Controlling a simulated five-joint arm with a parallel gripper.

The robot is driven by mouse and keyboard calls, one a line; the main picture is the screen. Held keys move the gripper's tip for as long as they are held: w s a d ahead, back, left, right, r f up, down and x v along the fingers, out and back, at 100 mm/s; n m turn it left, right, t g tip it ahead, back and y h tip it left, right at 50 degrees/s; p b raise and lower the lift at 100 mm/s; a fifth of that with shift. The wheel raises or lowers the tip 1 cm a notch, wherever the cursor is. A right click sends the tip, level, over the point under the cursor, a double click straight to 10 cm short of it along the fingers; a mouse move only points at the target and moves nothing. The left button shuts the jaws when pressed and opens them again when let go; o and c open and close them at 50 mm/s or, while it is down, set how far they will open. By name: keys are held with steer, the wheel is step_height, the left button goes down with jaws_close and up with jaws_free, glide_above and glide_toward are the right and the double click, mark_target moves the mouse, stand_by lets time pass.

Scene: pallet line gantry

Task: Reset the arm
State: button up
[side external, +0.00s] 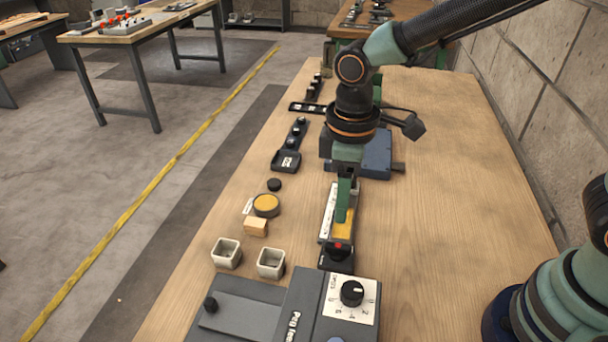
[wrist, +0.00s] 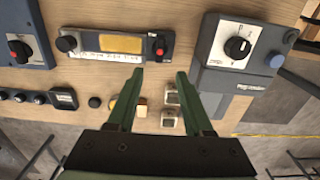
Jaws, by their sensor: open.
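My gripper (side external: 344,200) hangs from my arm above the wooden table, pointing down. In the wrist view its two green fingers (wrist: 158,100) stand apart with nothing between them. In the side view it is over a long panel with a yellow patch (side external: 342,224), and part of that panel is hidden behind the fingers. The same panel (wrist: 90,42) lies beyond the fingertips in the wrist view. I cannot tell the exact height of the gripper above it.
A grey box with a dial (side external: 352,293) stands at the near end. Two small square cups (side external: 226,253), a wooden block (side external: 256,228) and a round yellow-topped disc (side external: 266,205) lie left of the gripper. A blue box (side external: 376,160) is behind.

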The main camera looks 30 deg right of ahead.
steer(key=shift+r, duration=0.4)
steer(key=s+d+r+m+t, duration=0.1)
steer(key=d+r+m, duration=0.3)
steer(key=d, duration=0.5)
steer(key=s+d+r+m+t, duration=0.2)
steer(key=d+r+m+t, duration=0.2)
steer(key=d, duration=0.4)
steer(key=shift+s+d+r+m+t, duration=0.15)
steer(key=shift+d+r+m+t, duration=0.2)
steer(key=shift+r+m, duration=0.45)
steer(key=shift+r, duration=0.15)
